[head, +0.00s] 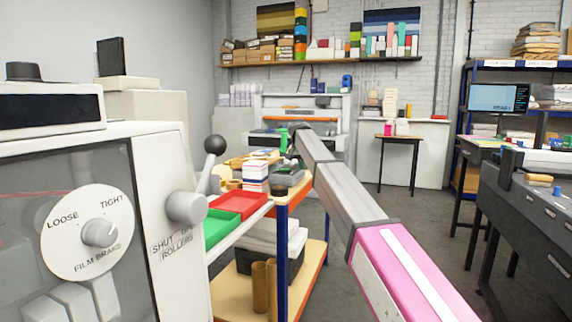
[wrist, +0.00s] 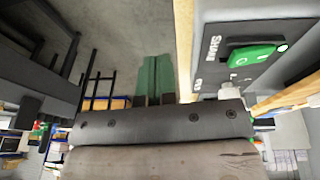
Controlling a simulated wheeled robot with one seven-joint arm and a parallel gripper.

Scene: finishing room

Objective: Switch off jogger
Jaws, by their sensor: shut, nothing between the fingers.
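In the wrist view a grey panel (wrist: 210,75) at the upper right carries a green switch (wrist: 258,53) with a small round white spot at its end. White lettering beside the switch seems to read "SHAK", partly unclear. This looks like the jogger's control. My gripper (wrist: 155,78) has green fingers, shut and empty, to the left of the panel and apart from the switch. In the head view my gripper (head: 284,140) is small and partly hidden by my arm, over the far part of the trolley. I cannot make out the switch there.
A laminator (head: 165,240) with a film brake dial and a black-knobbed lever stands close at left. The trolley (head: 290,207) holds red and green trays and stacked cards. A dark machine (head: 530,215) stands at right. Open floor (head: 420,235) lies between.

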